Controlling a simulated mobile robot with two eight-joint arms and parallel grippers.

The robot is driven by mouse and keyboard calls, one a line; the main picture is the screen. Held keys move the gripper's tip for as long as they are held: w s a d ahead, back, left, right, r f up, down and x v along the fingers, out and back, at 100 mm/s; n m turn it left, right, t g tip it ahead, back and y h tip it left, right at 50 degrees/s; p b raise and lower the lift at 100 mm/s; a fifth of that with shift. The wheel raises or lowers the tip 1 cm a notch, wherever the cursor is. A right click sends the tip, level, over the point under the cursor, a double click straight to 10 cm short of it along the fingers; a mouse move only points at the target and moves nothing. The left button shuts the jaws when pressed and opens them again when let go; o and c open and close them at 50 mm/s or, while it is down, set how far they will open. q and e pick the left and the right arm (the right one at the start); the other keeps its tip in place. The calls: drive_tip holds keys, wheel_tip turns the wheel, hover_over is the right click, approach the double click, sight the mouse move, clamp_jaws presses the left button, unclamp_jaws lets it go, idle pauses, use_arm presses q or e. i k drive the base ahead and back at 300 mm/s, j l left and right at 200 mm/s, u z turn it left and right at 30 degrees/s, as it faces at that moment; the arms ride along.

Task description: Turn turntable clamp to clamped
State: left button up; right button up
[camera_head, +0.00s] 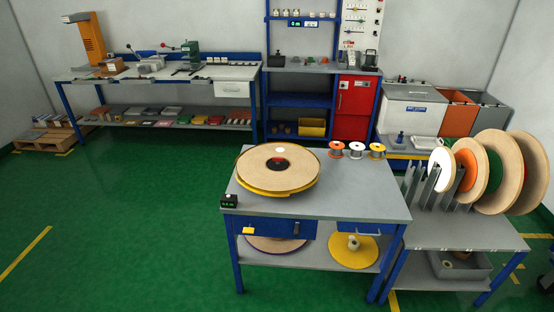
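A turntable (264,189) with a yellow rim stands on the grey-topped blue table in the middle of the view. A wide tan disc (278,165) lies flat on it, with a dark and red hub (280,162) at its centre. I cannot make out a separate clamp handle or tell whether the clamp is open or clamped. Neither of my grippers shows in this view.
A small black display box (229,200) sits at the table's front left corner. Several small spools (357,150) line its back edge. A rack of large discs (486,172) stands at the right. The green floor (120,225) at left is clear.

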sight(278, 159)
drive_tip(key=i+u, duration=0.1)
drive_tip(key=u, duration=0.7)
drive_tip(key=i+l+u, duration=0.8)
drive_tip(key=i+l, duration=0.15)
drive_tip(key=l, duration=0.2)
drive_tip(key=i+l, duration=0.2)
drive_tip(key=l, duration=0.15)
drive_tip(key=i+l+u, duration=0.1)
drive_tip(key=l, duration=0.25)
drive_tip(key=i, duration=0.05)
